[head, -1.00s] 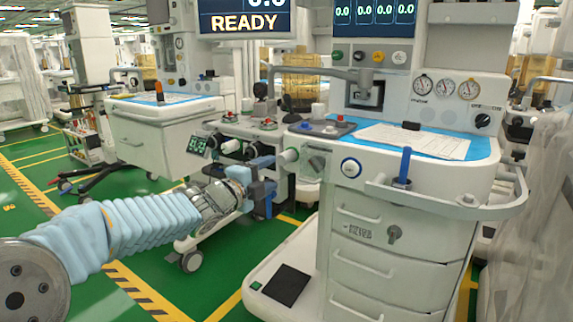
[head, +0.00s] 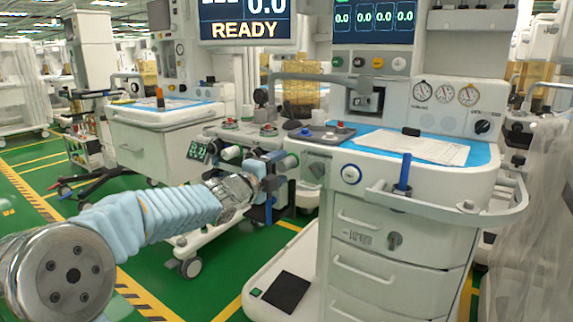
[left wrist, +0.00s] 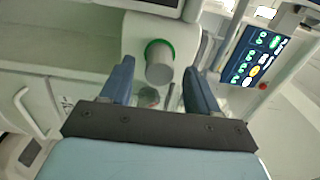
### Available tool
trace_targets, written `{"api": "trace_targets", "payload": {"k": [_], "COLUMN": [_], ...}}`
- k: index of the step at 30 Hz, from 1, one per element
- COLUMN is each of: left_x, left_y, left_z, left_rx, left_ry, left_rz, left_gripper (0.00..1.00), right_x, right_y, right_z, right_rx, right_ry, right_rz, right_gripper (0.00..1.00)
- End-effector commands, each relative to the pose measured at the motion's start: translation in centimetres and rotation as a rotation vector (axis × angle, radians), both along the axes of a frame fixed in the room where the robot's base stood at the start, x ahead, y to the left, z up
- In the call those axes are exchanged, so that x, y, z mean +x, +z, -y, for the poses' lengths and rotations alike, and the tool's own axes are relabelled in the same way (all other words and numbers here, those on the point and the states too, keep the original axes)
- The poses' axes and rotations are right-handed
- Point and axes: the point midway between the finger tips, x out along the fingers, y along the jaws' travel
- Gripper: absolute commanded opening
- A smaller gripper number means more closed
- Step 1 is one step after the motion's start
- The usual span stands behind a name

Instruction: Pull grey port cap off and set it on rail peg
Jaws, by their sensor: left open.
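The grey port cap (left wrist: 159,68) is a short round cylinder in front of a green ring on a white housing in the left wrist view. In the head view it appears as a pale stub (head: 291,161) at the left side of the near cart. My left gripper (head: 281,172) is open beside it. In the left wrist view the blue fingers of that gripper (left wrist: 157,80) stand on either side of the cap's line, with gaps on both sides. A blue upright peg (head: 405,172) stands by the cart's front rail (head: 450,212). My right gripper is not in view.
The near cart has drawers (head: 375,275) below and a blue worktop with papers (head: 425,147). Another white cart (head: 150,145) stands behind at left. In the left wrist view a display panel (left wrist: 254,55) is at right. Green floor is open at lower left.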

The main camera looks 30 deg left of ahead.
Motion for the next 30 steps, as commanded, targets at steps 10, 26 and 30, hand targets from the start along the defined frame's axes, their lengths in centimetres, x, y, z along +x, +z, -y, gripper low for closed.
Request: {"api": "trace_targets", "payload": {"k": [10, 26, 30], "left_x": [2.9, 3.1, 3.1], "left_y": [-0.1, -0.1, -0.1], "left_z": [0.2, 0.2, 0.2], "left_rx": [0.000, -0.001, 0.000], "left_ry": [-0.001, -0.001, -0.001], "left_rz": [-0.001, -0.001, 0.000], "left_gripper": [0.61, 0.61, 0.61], "right_x": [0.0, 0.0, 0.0], "right_y": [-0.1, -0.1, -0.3], "right_z": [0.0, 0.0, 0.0], "right_rx": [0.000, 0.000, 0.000], "right_ry": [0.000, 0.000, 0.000], "right_rz": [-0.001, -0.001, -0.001], "right_gripper": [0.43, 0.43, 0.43]}}
